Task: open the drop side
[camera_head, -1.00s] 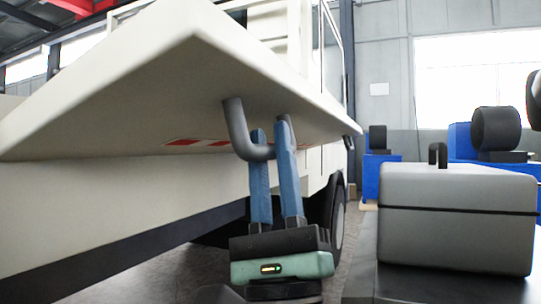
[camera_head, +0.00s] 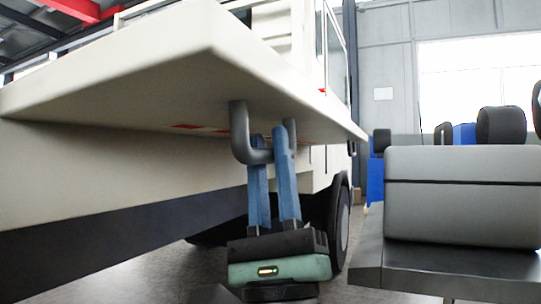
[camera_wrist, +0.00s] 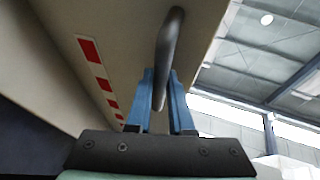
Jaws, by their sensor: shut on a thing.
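The drop side (camera_head: 110,95) is a white panel on the truck's side. It stands out from the body at a near-level angle, and I see its underside with red and white marks. A grey U-shaped handle (camera_head: 239,132) hangs from that underside near the outer edge. My gripper (camera_head: 268,142) reaches up from below, its two blue fingers shut on the handle's crossbar. In the wrist view the handle (camera_wrist: 171,45) runs between the fingers of my gripper (camera_wrist: 160,78), with the panel underside (camera_wrist: 110,45) to the left. The panel's top face is hidden.
A truck wheel (camera_head: 341,225) is behind my gripper. Blue and black equipment (camera_head: 500,126) stands farther back. Open floor shows under the panel.

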